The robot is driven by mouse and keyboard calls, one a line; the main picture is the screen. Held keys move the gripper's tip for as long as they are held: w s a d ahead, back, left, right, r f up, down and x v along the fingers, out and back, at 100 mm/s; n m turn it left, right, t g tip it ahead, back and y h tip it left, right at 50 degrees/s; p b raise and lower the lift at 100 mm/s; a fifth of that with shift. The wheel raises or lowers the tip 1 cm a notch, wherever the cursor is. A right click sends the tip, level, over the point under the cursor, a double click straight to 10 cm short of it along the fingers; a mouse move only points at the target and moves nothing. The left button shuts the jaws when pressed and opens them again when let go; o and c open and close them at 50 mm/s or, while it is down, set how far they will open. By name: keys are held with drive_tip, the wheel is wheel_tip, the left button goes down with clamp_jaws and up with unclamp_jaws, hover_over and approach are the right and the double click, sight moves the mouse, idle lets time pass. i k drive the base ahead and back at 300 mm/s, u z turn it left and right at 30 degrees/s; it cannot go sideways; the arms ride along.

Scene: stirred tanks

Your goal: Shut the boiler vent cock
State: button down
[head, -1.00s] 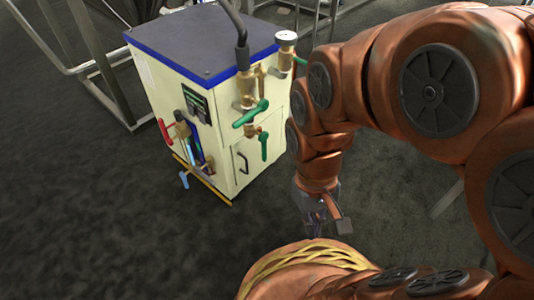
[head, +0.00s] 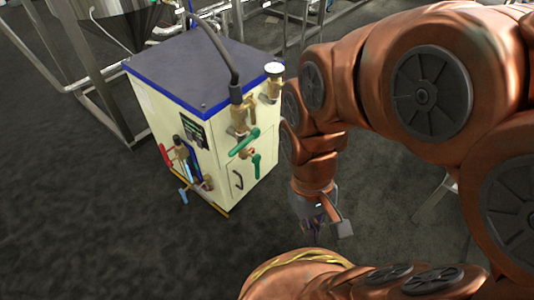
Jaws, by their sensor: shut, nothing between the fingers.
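The boiler (head: 215,150) is a cream box with a dark, blue-edged top, standing left of centre in the head view. Its front right face carries brass fittings with two green levers, an upper one (head: 244,141) that lies slanted and a lower one (head: 255,165) that hangs down. A red lever (head: 168,154) and a blue lever (head: 184,195) sit on the left face by the gauge glass. I cannot tell which of these is the vent cock. My gripper (head: 316,232) points down to the right of the boiler, shut and empty, apart from every lever.
A black hose (head: 219,42) rises from the brass fitting over the boiler top. A round gauge (head: 274,69) stands at its right corner. A steel tank on legs (head: 105,30) and pipes stand behind. The dark floor (head: 70,220) in front and left is clear.

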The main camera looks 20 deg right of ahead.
sight(257, 170)
drive_tip(key=z, duration=1.2)
drive_tip(key=k, duration=1.15)
drive_tip(key=u, duration=1.1)
drive_tip(key=i, duration=1)
drive_tip(key=u, duration=0.05)
